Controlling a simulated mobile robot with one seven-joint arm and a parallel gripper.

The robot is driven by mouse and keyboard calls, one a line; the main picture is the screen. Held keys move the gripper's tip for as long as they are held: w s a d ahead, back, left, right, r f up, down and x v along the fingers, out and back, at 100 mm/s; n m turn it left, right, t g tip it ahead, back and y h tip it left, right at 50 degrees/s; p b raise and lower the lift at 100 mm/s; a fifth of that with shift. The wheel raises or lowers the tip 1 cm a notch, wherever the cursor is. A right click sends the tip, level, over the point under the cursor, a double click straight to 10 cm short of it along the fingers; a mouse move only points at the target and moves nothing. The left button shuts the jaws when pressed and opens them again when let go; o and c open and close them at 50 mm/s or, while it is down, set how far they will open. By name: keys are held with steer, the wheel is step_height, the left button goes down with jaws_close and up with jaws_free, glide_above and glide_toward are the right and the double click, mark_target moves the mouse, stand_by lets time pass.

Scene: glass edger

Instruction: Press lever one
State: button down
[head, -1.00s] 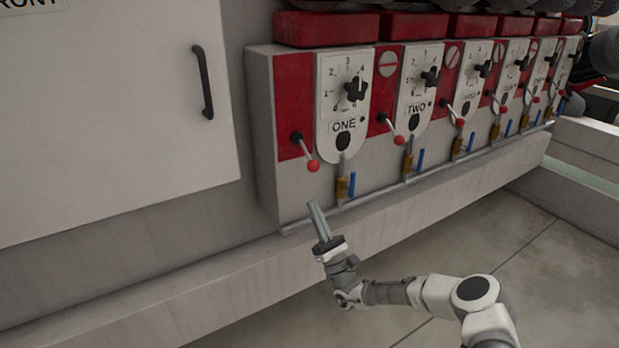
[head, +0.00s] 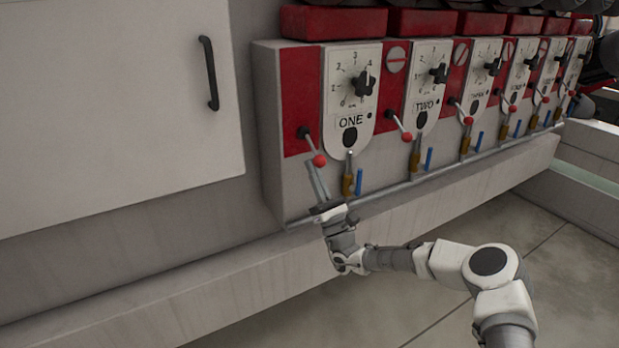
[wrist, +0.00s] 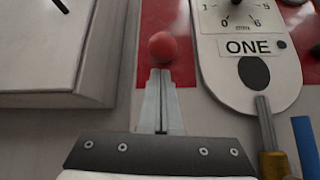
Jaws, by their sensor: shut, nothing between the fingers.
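Lever one is a thin metal rod with a red ball (head: 319,160) at its lower end, sloping down from a black pivot (head: 304,132) on the red panel left of the plate marked ONE (head: 351,121). My gripper (head: 314,168) is shut and empty, its fingertips pointing up just below the red ball. In the wrist view, the red ball (wrist: 163,46) sits straight beyond the closed fingertips (wrist: 161,74). I cannot tell whether the fingertips touch the ball. The lever's rod is mostly hidden in the wrist view.
A brass valve (head: 348,184) with a blue handle (head: 359,182) stands right of my gripper. Lever two (head: 407,136) and several similar units run off to the right. A white cabinet door (head: 110,110) is at left. A ledge (head: 250,262) runs below.

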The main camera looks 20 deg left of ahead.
steer(key=shift+s+d+r, duration=0.15)
steer(key=shift+s+d, duration=0.1)
steer(key=shift+d, duration=0.15)
steer(key=shift+s+d+r+p, duration=0.1)
steer(key=shift+d+r+p, duration=0.1)
steer(key=shift+p, duration=0.85)
